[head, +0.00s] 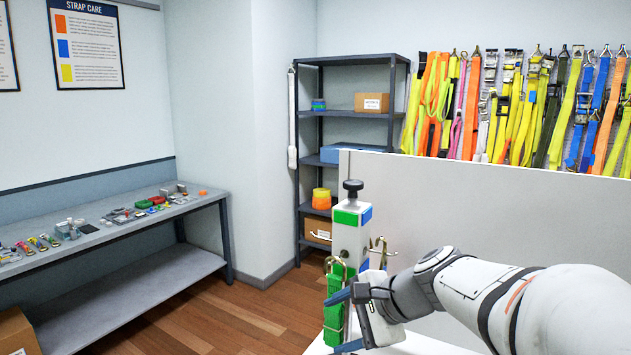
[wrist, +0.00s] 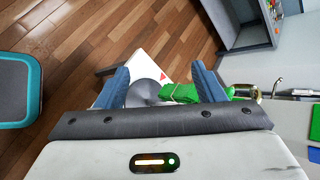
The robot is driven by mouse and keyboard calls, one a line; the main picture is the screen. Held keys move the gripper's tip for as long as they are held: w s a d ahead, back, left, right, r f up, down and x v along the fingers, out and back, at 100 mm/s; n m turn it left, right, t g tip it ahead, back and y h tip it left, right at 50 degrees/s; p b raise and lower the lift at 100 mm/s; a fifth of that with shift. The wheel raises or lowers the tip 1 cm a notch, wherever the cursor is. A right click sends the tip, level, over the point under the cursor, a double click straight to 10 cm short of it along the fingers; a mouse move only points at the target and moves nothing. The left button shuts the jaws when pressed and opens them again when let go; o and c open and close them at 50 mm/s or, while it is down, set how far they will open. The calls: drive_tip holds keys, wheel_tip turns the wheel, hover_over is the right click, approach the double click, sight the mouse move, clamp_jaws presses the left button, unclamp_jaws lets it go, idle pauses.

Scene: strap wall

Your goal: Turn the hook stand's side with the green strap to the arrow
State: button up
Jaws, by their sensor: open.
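The hook stand (head: 349,238) is a white upright post with a black knob on top and green and blue patches near its top. A green strap (head: 334,312) hangs from a brass hook on its near left side; another brass hook shows on the right. My gripper (head: 333,325) is open at the strap's lower part. In the wrist view, the green strap (wrist: 181,93) reaches between the blue fingers, closer to the right one; I cannot tell whether they touch. A red arrow (wrist: 163,76) lies on a white surface beyond the fingers.
A grey-white panel (head: 480,220) stands behind my arm, with colourful straps (head: 520,110) on the wall beyond. A dark shelf (head: 352,60) stands at the back. A workbench (head: 190,205) with small parts is at left. Wooden floor lies between.

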drive_tip(key=w+d+r+m+t+y+p, duration=0.2)
drive_tip(key=w+r+m+t, duration=0.2)
drive_tip(key=w+r+m, duration=0.4)
drive_tip(key=m+t+p, duration=0.2)
drive_tip(key=m+t, duration=0.3)
drive_tip(key=m, duration=0.2)
approach(361, 186)
drive_tip(key=x, duration=0.5)
drive_tip(key=shift+s+a+f, duration=0.1)
drive_tip(key=shift+s+f, duration=0.05)
drive_tip(key=shift+w+m, duration=0.3)
drive_tip(key=p+x, duration=0.2)
drive_tip(key=x, duration=0.5)
